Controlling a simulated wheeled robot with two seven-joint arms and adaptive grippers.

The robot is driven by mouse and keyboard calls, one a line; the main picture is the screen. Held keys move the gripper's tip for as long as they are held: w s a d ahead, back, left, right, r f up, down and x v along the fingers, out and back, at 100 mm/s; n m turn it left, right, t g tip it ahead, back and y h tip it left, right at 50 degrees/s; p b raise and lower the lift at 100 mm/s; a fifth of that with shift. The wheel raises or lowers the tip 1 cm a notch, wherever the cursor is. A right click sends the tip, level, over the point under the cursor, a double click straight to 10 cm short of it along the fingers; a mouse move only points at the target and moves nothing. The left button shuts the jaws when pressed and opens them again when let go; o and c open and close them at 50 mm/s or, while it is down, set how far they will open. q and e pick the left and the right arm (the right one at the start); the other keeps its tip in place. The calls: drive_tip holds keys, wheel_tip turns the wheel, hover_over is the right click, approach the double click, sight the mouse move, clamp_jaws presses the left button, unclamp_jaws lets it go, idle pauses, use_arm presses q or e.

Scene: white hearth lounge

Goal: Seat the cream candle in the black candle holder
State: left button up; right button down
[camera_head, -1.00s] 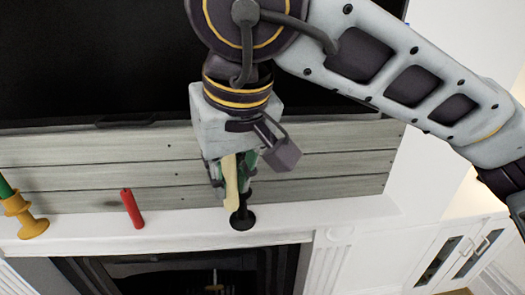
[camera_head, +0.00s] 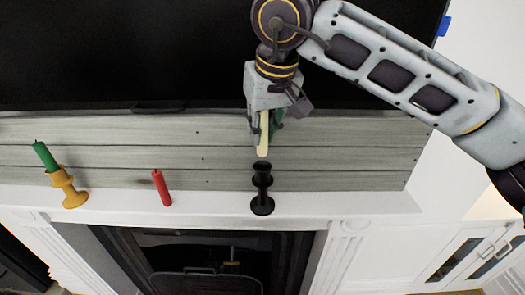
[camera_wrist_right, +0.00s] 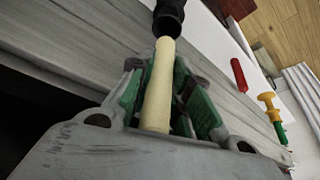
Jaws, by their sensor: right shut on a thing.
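The black candle holder (camera_head: 262,190) stands upright on the white mantel, with its cup on top. My right gripper (camera_head: 265,122) is above it, shut on the cream candle (camera_head: 263,140). The candle hangs down from the green-padded fingers, its lower end close above the holder's cup in the head view. A small gap shows between them. In the right wrist view the candle (camera_wrist_right: 158,92) points toward the holder (camera_wrist_right: 168,18), and its far end overlaps the cup's outline. Contact cannot be told there. My left gripper is not in view.
A red candle (camera_head: 161,187) stands on the mantel (camera_head: 215,202) left of the holder. Further left, a yellow holder (camera_head: 68,188) bears a green candle (camera_head: 46,155). Grey planks (camera_head: 345,155) and a dark screen (camera_head: 120,55) are behind. Mantel right of the holder is clear.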

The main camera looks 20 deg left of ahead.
sight(262, 155)
drive_tip(key=shift+f, duration=1.5)
drive_tip(key=shift+f, duration=0.15)
drive_tip(key=shift+s+d+f+p, duration=0.15)
drive_tip(key=shift+f+p, duration=0.5)
drive_tip(key=shift+f, duration=1.35)
drive_tip(key=c, duration=1.4)
unclamp_jaws()
drive_tip(key=shift+o, duration=0.4)
drive_tip(key=shift+w, duration=0.25)
drive_tip(key=shift+a, duration=0.2)
